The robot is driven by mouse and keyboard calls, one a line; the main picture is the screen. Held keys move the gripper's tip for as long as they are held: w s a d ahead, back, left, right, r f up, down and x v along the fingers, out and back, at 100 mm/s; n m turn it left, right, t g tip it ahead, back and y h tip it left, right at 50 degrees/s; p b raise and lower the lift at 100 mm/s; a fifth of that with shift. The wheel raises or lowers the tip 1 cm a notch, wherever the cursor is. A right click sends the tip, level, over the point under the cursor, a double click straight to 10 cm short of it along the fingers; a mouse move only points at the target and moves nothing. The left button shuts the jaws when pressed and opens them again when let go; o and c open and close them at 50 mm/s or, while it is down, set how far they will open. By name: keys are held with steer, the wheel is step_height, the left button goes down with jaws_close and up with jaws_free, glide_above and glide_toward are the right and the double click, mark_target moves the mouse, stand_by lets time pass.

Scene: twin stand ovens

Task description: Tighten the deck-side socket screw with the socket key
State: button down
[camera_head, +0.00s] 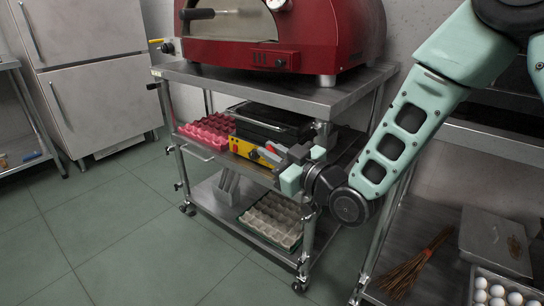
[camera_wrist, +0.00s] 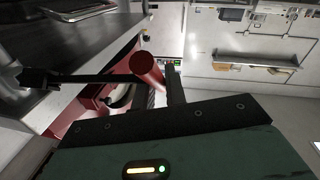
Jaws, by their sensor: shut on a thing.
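My gripper (camera_head: 302,162) is beside the right front post of the oven stand, level with its middle shelf. In the wrist view a red round handle (camera_wrist: 148,70) stands by the dark fingers, with a thin black shaft (camera_wrist: 95,77) running left from it. I take this to be the socket key, with my gripper shut on it. The shaft reaches toward a black fitting (camera_wrist: 38,80) by a metal post. I cannot tell whether they touch. In the head view a dark fitting (camera_head: 323,128) sits on the post, just above my gripper. The screw's socket is too small to make out.
The red oven (camera_head: 275,35) stands on the stand's top deck (camera_head: 210,77). Open floor (camera_head: 100,220) lies left. A right-hand shelf holds eggs (camera_head: 497,291) and a twig bundle (camera_head: 412,268).

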steer(key=shift+d+r+m+t+y+b, duration=0.15)
steer(key=shift+t+y+b, duration=0.55)
steer(key=shift+b, duration=1.85)
steer(key=shift+d+f+m+t+y+b, duration=0.2)
steer(key=shift+t+y+b, duration=0.5)
steer(key=shift+b, duration=1.85)
steer(key=shift+r+t+b, duration=0.3)
steer(key=shift+t+b, duration=0.2)
steer(key=shift+s+m+t+y+b, duration=0.1)
steer(key=shift+m+t+y+b, duration=0.6)
steer(key=shift+b, duration=2.15)
steer(key=shift+s+d+m+t+b, duration=0.15)
steer(key=shift+t+b, duration=0.6)
steer(key=shift+b, duration=0.85)
steer(key=shift+m+t+b, duration=0.1)
steer(key=shift+t+b, duration=0.65)
steer(key=shift+b, duration=0.8)
steer(key=shift+r+b, duration=0.25)
steer(key=shift+b, duration=0.05)
